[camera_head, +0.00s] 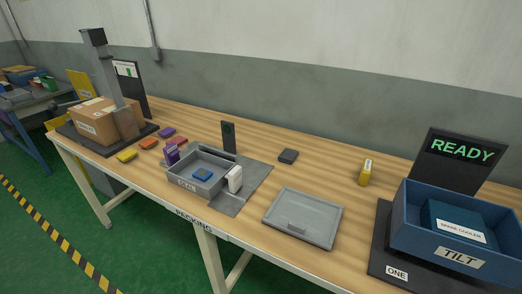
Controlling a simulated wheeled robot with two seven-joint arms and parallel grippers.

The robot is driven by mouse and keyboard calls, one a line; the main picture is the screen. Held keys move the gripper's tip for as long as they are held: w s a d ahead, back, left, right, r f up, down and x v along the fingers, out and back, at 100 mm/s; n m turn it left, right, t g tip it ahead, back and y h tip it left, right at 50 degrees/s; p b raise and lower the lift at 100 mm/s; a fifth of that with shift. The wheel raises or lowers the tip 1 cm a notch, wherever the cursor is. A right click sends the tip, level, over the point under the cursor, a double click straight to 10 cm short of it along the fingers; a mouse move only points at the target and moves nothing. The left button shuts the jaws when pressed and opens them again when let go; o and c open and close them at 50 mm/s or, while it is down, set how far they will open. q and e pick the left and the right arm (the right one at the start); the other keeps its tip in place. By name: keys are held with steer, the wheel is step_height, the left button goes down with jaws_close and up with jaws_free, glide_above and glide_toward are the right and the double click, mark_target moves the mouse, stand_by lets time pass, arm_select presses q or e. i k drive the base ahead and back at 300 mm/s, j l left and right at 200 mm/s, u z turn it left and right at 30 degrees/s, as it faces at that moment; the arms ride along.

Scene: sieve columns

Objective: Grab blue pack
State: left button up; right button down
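A small flat blue pack (202,174) lies inside a grey open tray (178,182) near the middle of the table. The tray's front wall carries a label that is too small to read. A white upright item (235,179) stands at the tray's right side. Neither of my grippers is in view.
Purple, orange, red and yellow packs (127,156) lie left of the tray. A grey lid-like panel (303,218), a dark block (288,156) and a yellow item (366,172) are to its right. A blue bin (406,228) marked TILT holds a SPARE COOLER box (440,215). Cardboard boxes (92,121) stand far left.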

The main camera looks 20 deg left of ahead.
mark_target(201, 174)
steer(key=u, duration=1.3)
steer(key=i+j+z, duration=0.3)
steer(key=j+z, duration=0.25)
steer(key=i+j+z, duration=0.15)
steer(key=j+z, duration=0.15)
steer(key=i+j+z, duration=0.1)
steer(key=j+z, duration=0.15)
steer(key=j, duration=0.2)
steer(key=j+z, duration=0.3)
steer(key=i+j, duration=0.05)
steer(key=j, duration=0.05)
